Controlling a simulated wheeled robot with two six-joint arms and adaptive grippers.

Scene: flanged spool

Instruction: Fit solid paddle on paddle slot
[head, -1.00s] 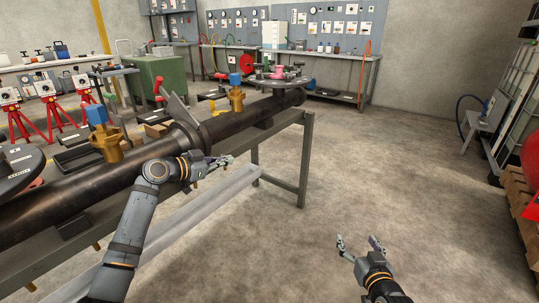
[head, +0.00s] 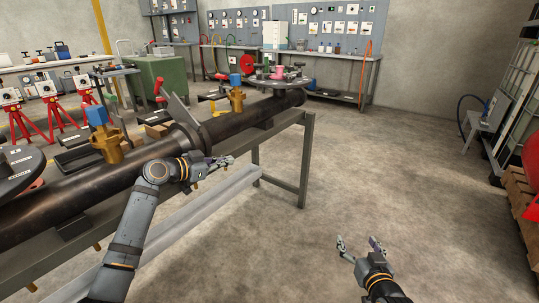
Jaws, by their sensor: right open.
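A dark pipe spool (head: 85,193) runs diagonally along a metal stand. A flange joint (head: 188,138) sits at its middle, and a flat grey plate (head: 177,111) sticks up there at a tilt. I cannot tell whether this plate is the solid paddle, and no slot opening can be made out. My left gripper (head: 226,162) is just right of the flange, on the near side of the pipe. Its fingers point right and are too small to read; no held object can be made out. My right gripper (head: 358,243) is open and empty above the floor, well right of the stand.
Brass valves with blue tops (head: 105,136) stand on the pipe. A round tray (head: 279,82) with small items is at its far end; a dark labelled disc (head: 18,172) is at left. A pale rail (head: 200,210) runs along the stand.

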